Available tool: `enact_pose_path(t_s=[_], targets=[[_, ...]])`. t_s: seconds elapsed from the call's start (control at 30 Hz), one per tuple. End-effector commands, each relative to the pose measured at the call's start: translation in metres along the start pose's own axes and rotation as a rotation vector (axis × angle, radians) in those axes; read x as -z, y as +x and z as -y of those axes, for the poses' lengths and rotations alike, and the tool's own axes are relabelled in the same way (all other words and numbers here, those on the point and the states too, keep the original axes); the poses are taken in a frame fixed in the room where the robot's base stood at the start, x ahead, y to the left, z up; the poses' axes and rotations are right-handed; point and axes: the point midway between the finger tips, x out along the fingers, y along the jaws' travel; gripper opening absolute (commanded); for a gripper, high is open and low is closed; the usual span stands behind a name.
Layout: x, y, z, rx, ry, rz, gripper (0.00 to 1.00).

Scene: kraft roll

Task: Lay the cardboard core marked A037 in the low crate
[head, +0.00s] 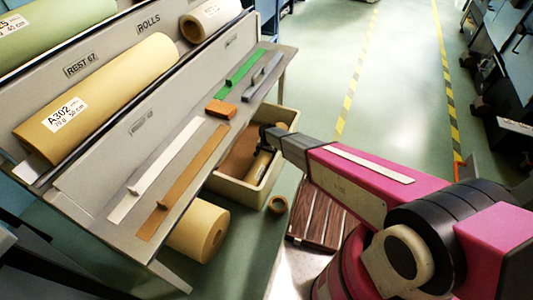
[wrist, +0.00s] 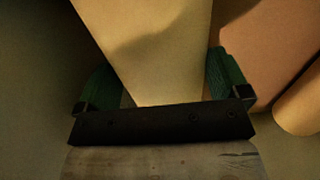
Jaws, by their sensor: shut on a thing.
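The low crate (head: 237,194) is cream with a brown inside and stands below the right end of the sloped rack. My gripper (head: 268,137) is down at the crate, partly hidden by my own arm. A tan cardboard core (head: 259,165) shows at the gripper, within the crate's outline. In the wrist view my gripper (wrist: 160,88) has its green pads on both sides of a tan core (wrist: 150,45) and is shut on it. No A037 mark is readable on it. I cannot tell whether the core touches the crate floor.
In the wrist view another tan cylinder (wrist: 302,103) is close at the right. The rack holds a roll marked A302 (head: 100,95); a further roll (head: 198,230) sits beneath. A slatted wooden pallet (head: 322,220) lies right of the crate.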

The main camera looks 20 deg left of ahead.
Motion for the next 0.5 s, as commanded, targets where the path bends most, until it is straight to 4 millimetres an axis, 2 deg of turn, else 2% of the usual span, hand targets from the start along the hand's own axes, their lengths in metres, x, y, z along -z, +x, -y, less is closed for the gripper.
enact_pose_path(t_s=[0.07, 0.1, 0.37, 0.5], targets=[[0.000, 0.001, 0.000, 0.000, 0.000, 0.000, 0.42], [0.000, 0.002, 0.000, 0.000, 0.000, 0.000, 1.00], [0.000, 0.001, 0.000, 0.000, 0.000, 0.000, 1.00], [-0.001, -0.011, -0.001, 0.000, 0.000, 0.000, 1.00]])
